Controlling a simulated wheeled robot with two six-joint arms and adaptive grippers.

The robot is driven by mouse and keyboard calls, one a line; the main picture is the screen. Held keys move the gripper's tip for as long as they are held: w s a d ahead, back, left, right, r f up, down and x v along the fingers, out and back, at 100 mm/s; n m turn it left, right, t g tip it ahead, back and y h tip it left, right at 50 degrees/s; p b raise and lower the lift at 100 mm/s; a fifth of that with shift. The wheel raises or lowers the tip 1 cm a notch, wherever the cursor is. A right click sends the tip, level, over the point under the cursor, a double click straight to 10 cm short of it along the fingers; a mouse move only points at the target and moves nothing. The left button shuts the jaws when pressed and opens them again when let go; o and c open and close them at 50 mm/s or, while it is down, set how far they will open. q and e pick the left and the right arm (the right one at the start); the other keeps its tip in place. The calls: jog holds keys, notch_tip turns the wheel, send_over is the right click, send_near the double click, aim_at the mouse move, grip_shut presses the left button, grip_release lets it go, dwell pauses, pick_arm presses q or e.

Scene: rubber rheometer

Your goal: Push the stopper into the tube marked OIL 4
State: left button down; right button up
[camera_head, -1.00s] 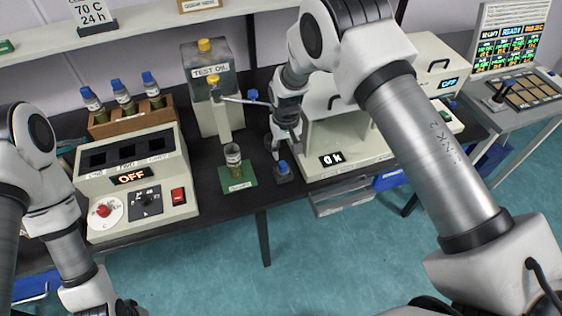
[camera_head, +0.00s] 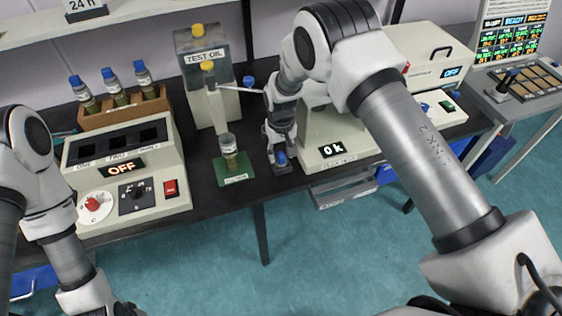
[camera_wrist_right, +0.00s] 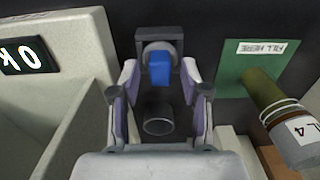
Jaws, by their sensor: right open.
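The blue stopper (camera_head: 281,158) sits in a small dark holder (camera_head: 283,169) on the black bench; it also shows in the right wrist view (camera_wrist_right: 160,70). My right gripper (camera_head: 279,148) is open just above the holder, its fingers pointing down. In the right wrist view its fingers (camera_wrist_right: 160,80) stand on either side of the stopper, with a gap on both sides. The tube (camera_head: 229,146) stands upright on the green FILL HERE mat (camera_head: 236,178), left of the gripper; its label in the right wrist view (camera_wrist_right: 300,133) reads "L 4".
The white machine reading OK (camera_head: 333,149) stands close right of the holder. The TEST OIL can (camera_head: 205,75) with its spout is behind the tube. A wooden rack (camera_head: 125,112) of blue-capped tubes and the OFF heater box (camera_head: 125,180) stand left.

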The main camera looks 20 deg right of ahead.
aim_at(281, 154)
grip_shut()
jog(key=shift+w+r+p, duration=0.1)
jog(key=shift+r+p, duration=0.7)
jog(key=shift+r, duration=0.8)
